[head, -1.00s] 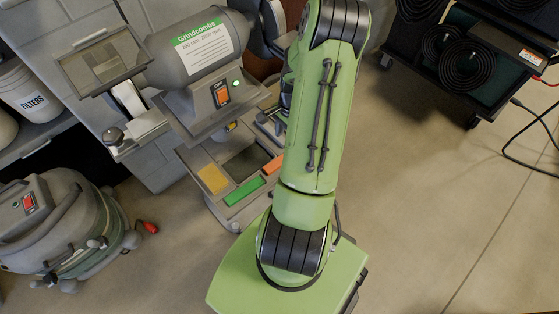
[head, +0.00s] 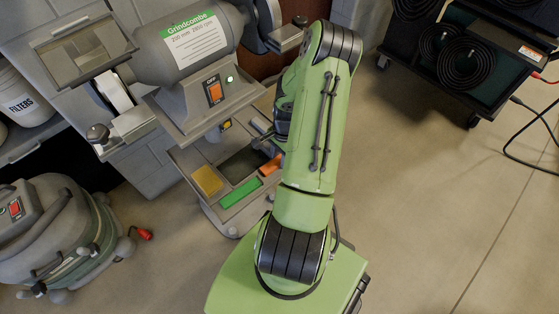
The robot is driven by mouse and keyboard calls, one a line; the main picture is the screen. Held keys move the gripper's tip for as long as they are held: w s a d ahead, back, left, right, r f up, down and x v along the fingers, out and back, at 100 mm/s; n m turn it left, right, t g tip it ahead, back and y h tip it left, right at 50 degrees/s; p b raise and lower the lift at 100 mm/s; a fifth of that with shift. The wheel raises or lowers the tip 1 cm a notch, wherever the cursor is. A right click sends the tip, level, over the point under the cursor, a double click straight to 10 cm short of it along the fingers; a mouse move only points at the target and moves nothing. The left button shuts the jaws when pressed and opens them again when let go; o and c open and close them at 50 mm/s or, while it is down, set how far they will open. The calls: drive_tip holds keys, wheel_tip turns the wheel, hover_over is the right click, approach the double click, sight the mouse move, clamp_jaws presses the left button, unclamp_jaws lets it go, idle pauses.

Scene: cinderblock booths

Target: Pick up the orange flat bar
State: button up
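The orange flat bar (head: 270,166) lies at the right end of a grey compartment tray (head: 231,228) below the bench grinder. Its right end is hidden behind my green arm. A green flat bar (head: 240,194) and a yellow flat block (head: 207,181) lie in neighbouring compartments. A dark compartment lies between the yellow block and the orange bar.
The grinder (head: 188,50), with a lit switch box (head: 214,90), overhangs the tray. A canister vacuum (head: 60,235) stands on the floor at left, and a cart with coiled hoses (head: 465,55) at upper right. A cable lies at right. The floor between is free.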

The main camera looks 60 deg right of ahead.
clamp_jaws()
drive_tip(key=shift+r, duration=0.1)
wheel_tip(320, 180, up, 10)
drive_tip(key=p, duration=0.3)
drive_tip(key=shift+p, duration=0.4)
drive_tip(key=shift+o, duration=0.6)
unclamp_jaws()
clamp_jaws()
